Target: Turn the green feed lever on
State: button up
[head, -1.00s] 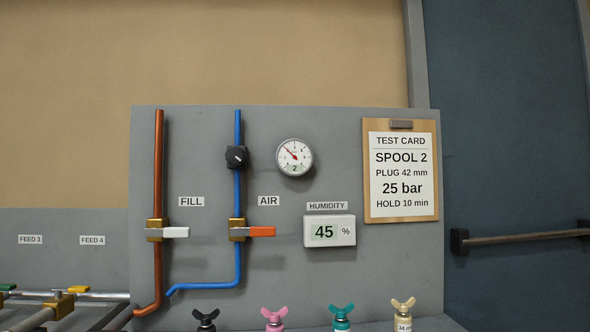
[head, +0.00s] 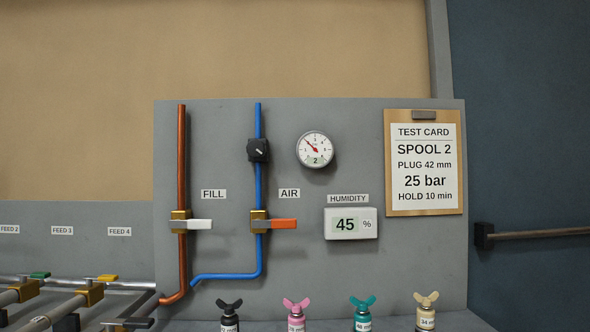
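The green feed lever (head: 40,275) is at the lower left of the head view, on a brass valve (head: 26,290) of a feed line. It lies near the FEED 3 label (head: 62,230). It lies roughly flat, pointing right across the end of its pipe. My gripper is not in the picture, so its state does not show.
A yellow lever (head: 107,278) sits right beside the green one, near the FEED 4 label (head: 119,231). A grey panel (head: 400,270) carries the white FILL lever (head: 198,224) and orange AIR lever (head: 284,224). Several wing-topped plugs, one pink (head: 296,312), stand along the bottom.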

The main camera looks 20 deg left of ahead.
aim_at(23, 275)
jog(key=u, duration=1.6)
